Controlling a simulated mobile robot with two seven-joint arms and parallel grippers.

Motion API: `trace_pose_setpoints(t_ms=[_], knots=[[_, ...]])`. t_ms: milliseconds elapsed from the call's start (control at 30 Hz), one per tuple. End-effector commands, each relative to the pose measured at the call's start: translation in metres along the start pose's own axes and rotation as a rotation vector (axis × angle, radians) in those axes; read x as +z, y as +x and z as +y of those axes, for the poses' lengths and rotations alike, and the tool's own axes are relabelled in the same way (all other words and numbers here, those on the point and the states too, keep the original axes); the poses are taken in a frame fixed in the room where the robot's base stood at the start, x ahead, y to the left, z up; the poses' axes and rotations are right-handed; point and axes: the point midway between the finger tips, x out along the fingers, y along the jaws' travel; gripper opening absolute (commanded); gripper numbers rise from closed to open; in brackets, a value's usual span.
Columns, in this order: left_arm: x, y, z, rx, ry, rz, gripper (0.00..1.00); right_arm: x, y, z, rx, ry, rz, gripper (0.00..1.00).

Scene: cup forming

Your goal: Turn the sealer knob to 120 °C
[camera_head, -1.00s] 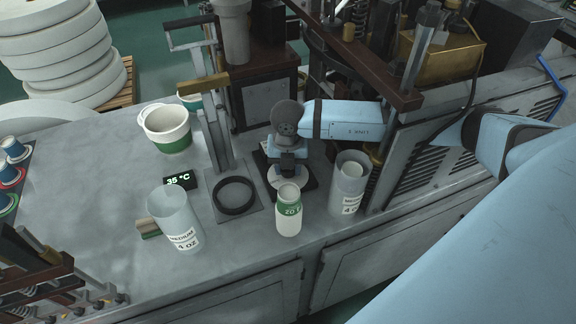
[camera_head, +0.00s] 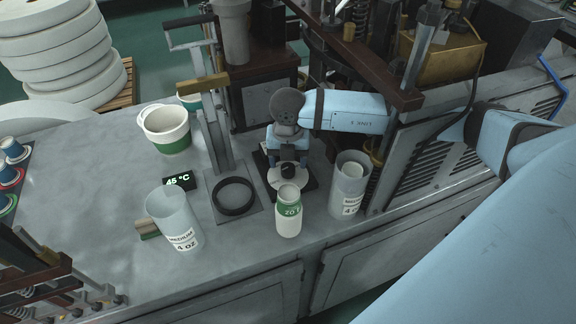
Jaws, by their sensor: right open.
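The sealer knob (camera_head: 288,170) is a small black knob on a pale round dial (camera_head: 276,180), mounted on a dark base plate. A small black display (camera_head: 180,181) to the left reads 45 °C in pale green. My right gripper (camera_head: 287,160), on the blue arm from the right, points down at the knob with its fingers apart. The knob shows just below the fingertips; I cannot tell whether they touch it. My left gripper is not in view.
A black ring (camera_head: 234,196) on a grey plate lies left of the dial. A white-green tub (camera_head: 166,130) is behind.

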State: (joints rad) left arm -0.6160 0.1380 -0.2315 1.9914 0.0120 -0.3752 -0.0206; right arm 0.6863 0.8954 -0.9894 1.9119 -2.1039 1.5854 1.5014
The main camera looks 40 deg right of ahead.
Motion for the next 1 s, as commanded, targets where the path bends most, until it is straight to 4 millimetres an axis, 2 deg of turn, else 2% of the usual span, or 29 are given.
trace_pose_setpoints(t_ms=[300,500,667,1000], knots=[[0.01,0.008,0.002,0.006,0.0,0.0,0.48,0.001,-0.072,0.001,0.005,0.001,-0.004,0.65],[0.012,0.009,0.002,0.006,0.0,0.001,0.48,0.001,-0.101,0.0,0.003,0.002,-0.003,0.65],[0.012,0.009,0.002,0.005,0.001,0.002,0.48,0.001,-0.109,0.0,0.001,0.001,-0.001,0.65],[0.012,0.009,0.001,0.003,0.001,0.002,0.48,0.001,-0.109,0.0,0.001,0.002,-0.001,0.65]])
